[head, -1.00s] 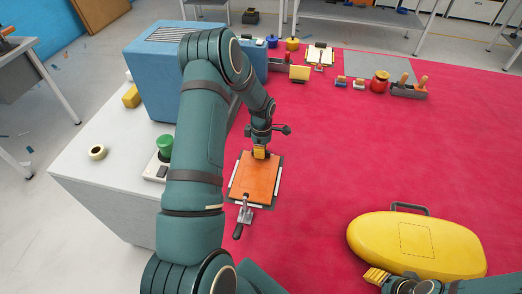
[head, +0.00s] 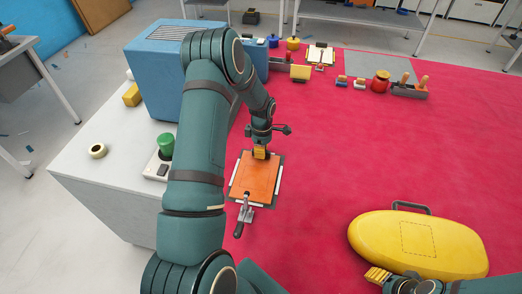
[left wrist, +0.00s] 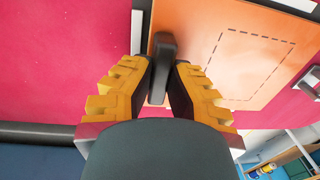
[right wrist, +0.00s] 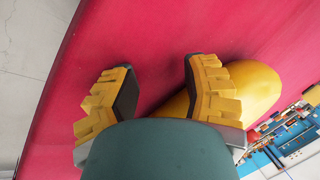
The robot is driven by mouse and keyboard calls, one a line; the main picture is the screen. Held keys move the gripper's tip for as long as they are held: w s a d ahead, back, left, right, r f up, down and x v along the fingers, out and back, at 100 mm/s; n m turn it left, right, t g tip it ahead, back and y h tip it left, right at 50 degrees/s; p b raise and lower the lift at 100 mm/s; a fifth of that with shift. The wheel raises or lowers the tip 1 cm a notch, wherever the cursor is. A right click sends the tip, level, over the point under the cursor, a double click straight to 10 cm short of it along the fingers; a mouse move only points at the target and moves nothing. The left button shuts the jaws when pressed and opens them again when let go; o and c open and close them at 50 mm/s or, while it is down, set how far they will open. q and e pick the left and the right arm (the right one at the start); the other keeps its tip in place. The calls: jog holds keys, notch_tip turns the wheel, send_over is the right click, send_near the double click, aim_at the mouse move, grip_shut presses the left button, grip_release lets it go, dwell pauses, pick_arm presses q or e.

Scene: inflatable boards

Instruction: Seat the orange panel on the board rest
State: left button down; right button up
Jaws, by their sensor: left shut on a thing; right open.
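The orange panel (head: 256,182) lies flat inside the white-edged board rest (head: 278,192) on the red surface. Whether it sits fully down in the rest cannot be told. A metal clamp with a dark handle (head: 243,215) is at its near edge. My left gripper (head: 260,152) is at the panel's far end. In the left wrist view it (left wrist: 161,75) is shut on the panel's black grip (left wrist: 164,52); the panel's dashed outline (left wrist: 245,65) shows to the right. My right gripper (right wrist: 155,80) is open and empty, beside the yellow inflatable board (head: 418,245).
A blue box (head: 165,60) and a green-topped device (head: 165,147) stand on the white table at left. Along the back of the red surface are a yellow block (head: 300,73), a red pot (head: 380,81) and a tool holder (head: 408,91). The middle is clear.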

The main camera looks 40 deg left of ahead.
pick_arm(q)
jog(key=shift+f, duration=0.1)
pick_arm(e)
jog(key=shift+s+f, duration=0.15)
jog(key=shift+f, duration=0.2)
pick_arm(q)
jog(key=shift+c, duration=2.1)
grip_release()
pick_arm(e)
jog(key=shift+d, duration=0.1)
pick_arm(q)
jog(key=shift+w+r+p, duration=0.2)
jog(key=shift+r+p, duration=0.45)
jog(key=shift+r, duration=0.4)
pick_arm(e)
jog(key=shift+r, duration=0.5)
pick_arm(q)
jog(key=shift+r+p, duration=1.15)
jog(key=shift+r, duration=0.8)
pick_arm(e)
jog(key=shift+r, duration=1.25)
pick_arm(q)
jog(key=shift+s+f, duration=0.1)
